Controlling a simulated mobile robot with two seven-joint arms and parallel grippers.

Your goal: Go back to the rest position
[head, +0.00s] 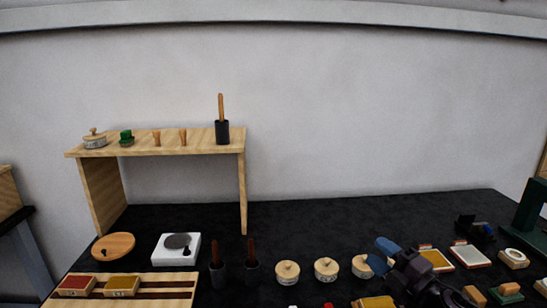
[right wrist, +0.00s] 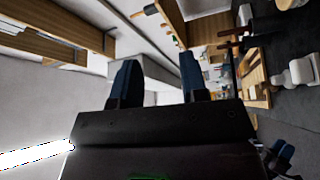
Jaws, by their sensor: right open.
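My right gripper (head: 381,255) is in the lower right of the head view, over the dark table (head: 330,215). Its two blue fingers stand apart, with nothing visible between them. In the right wrist view, the same gripper (right wrist: 158,80) shows two separated blue fingers and an empty gap, with the room tilted behind it. The gripper partly covers a round lidded wooden pot (head: 361,268) in the head view. My left gripper does not show in the head view.
A wooden shelf (head: 170,145) with small items stands at the back left. In front of it are a round wooden board (head: 114,246), a white scale (head: 176,249) and dark holders (head: 218,273). Framed pads (head: 469,254) lie at the right. The table's back middle is clear.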

